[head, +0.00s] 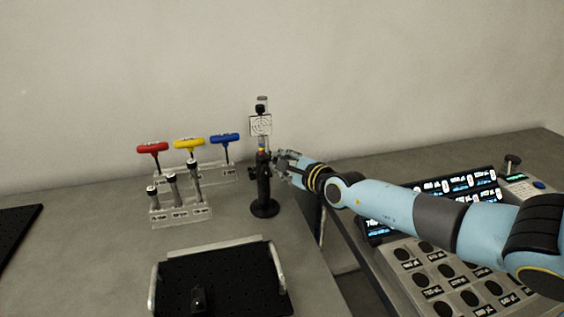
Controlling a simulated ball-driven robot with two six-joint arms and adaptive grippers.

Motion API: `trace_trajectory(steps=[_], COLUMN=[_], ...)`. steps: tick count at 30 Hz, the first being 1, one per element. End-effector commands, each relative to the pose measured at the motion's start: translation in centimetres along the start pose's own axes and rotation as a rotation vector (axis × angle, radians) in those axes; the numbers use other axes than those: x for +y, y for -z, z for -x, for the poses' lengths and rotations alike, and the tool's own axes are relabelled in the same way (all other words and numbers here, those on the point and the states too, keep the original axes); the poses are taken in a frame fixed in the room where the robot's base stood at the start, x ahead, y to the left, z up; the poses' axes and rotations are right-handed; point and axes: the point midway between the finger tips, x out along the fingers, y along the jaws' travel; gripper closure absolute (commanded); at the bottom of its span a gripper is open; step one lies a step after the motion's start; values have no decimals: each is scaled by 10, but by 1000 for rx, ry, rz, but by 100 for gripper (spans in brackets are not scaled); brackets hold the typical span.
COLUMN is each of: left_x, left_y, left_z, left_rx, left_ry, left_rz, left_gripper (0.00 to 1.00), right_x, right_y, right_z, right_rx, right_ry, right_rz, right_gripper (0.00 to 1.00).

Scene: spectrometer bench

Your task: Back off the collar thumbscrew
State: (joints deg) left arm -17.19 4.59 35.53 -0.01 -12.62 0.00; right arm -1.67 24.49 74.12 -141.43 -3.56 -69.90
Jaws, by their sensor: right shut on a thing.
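A black post holder (263,188) stands upright on a round base at the middle of the bench. A post with a square target plate (261,125) rises out of its top. My right gripper (277,168) reaches in from the right at the holder's upper right side, by the collar. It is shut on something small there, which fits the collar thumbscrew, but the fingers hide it. A small dark knob shows on the left of the holder. My left gripper is not in view.
A clear rack (182,212) with red, yellow and blue T-handle drivers and several metal posts stands to the left. A black breadboard (225,280) with two handles lies in front. A tilted panel of displays (475,185) and a labelled tray (445,275) are at the right.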

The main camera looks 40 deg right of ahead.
Motion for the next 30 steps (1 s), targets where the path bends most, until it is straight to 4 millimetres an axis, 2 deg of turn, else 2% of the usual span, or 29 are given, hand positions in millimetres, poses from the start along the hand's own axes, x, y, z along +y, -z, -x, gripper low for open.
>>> trace_trajectory(steps=[9, 10, 15, 30], left_x=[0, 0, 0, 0], left_y=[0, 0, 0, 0], left_z=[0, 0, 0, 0], left_rx=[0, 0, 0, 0], left_ry=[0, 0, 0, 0], left_rz=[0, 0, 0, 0], left_gripper=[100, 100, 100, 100], right_x=[0, 0, 0, 0], right_y=[0, 0, 0, 0], right_z=[0, 0, 0, 7], right_rx=[0, 0, 0, 0], right_ry=[0, 0, 0, 0], right_rz=[1, 1, 1, -1], right_gripper=[100, 83, 61, 61])
